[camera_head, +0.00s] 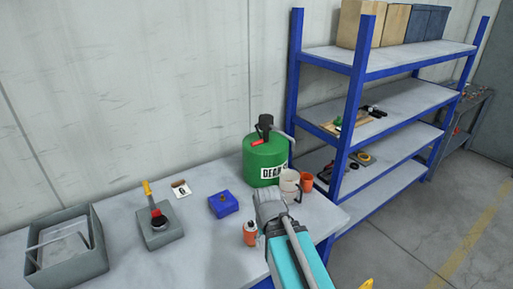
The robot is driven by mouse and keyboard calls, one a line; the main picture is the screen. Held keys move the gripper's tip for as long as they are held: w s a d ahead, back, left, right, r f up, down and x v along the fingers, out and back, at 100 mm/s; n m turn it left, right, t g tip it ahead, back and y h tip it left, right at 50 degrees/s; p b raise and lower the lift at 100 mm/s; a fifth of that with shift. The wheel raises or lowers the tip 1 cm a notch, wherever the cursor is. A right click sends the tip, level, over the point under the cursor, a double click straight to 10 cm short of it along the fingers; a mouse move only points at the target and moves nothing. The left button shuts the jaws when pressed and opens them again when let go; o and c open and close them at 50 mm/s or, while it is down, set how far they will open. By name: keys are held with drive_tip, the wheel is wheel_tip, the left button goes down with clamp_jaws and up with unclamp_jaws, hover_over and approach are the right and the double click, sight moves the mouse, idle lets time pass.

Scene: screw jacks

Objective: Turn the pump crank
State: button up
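A green canister (264,160) with a partly hidden white label stands at the back right of the workbench. A black pump head (265,124) with a small red part sits on its top, and a grey tube runs down its right side. I cannot clearly tell which part is a crank. A grey block (159,232) at the left carries an upright lever (148,190) with a yellow end and a red and black base. My gripper (268,204) is at the bench's front right, in front of the canister and apart from the pump head. Its fingers cannot be made out.
Near my gripper are an orange bottle (250,233), a pale mug (290,184) and an orange cup (306,181). Blue shelving (352,120) rises at the right.

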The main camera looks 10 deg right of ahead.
wheel_tip(320, 180, down, 8)
drive_tip(key=b, duration=0.7)
drive_tip(key=shift+r, duration=0.25)
drive_tip(key=shift+s, duration=0.15)
